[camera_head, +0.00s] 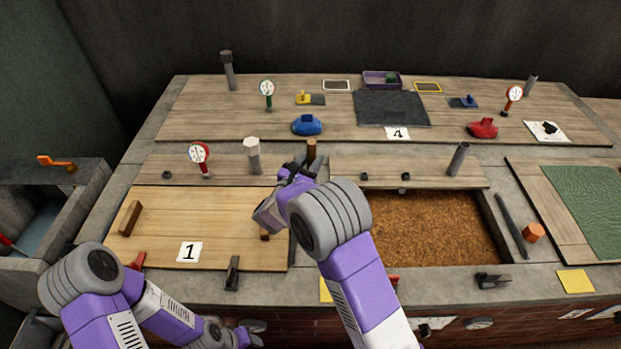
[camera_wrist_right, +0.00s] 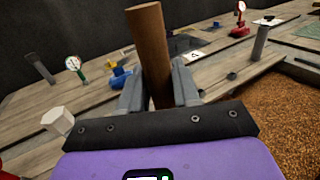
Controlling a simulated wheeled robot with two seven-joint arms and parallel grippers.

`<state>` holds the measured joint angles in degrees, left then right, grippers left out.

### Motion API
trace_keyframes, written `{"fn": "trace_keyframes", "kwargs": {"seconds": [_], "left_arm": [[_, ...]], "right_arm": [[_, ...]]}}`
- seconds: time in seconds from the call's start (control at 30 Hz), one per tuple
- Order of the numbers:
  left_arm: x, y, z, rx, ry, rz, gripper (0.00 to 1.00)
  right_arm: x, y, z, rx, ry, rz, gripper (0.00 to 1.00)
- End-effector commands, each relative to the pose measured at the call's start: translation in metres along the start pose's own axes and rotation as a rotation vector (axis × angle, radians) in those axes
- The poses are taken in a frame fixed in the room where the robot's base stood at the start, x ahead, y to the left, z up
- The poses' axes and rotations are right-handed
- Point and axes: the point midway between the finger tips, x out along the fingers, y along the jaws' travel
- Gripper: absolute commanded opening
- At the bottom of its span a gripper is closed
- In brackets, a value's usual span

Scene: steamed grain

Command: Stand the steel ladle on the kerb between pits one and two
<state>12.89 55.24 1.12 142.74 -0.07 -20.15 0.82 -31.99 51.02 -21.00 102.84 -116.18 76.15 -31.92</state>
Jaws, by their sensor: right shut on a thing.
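In the right wrist view, the handle (camera_wrist_right: 150,50) stands nearly upright between the fingers (camera_wrist_right: 159,90). Its lower end is hidden, so I cannot tell if a steel ladle bowl is below.
Pit two holds brown grain. A dark rod (camera_head: 512,225) and an orange block (camera_head: 533,232) lie right of it. A white-topped hexagonal post (camera_head: 252,155) and a red-rimmed gauge (camera_head: 199,155) stand behind pit one. A grey post (camera_head: 458,158) stands behind pit two.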

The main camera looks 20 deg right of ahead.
Motion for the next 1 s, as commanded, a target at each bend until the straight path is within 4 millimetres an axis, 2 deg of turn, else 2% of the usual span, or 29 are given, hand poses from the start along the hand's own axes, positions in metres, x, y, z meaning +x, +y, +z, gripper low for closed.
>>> {"fn": "trace_keyframes", "kwargs": {"seconds": [0.33, 0.67, 0.7, 0.87, 1.0], "left_arm": [[0.014, -0.005, -0.001, 0.0, 0.001, 0.0, 0.43], [0.015, -0.005, -0.001, 0.0, 0.001, 0.0, 0.43], [0.015, -0.005, -0.001, 0.0, 0.001, 0.0, 0.43], [0.015, -0.005, -0.001, 0.0, 0.001, 0.0, 0.43], [0.015, -0.005, -0.001, 0.0, 0.001, 0.0, 0.43]], "right_arm": [[0.0, 0.001, -0.042, 0.0, -0.002, 0.001, 0.0], [0.0, 0.001, -0.044, 0.002, -0.002, 0.001, 0.0], [0.0, 0.001, -0.045, 0.002, -0.001, 0.001, 0.33], [0.0, 0.001, -0.044, 0.002, -0.001, 0.001, 0.57], [0.0, 0.001, -0.044, 0.002, -0.001, 0.001, 0.57]]}}
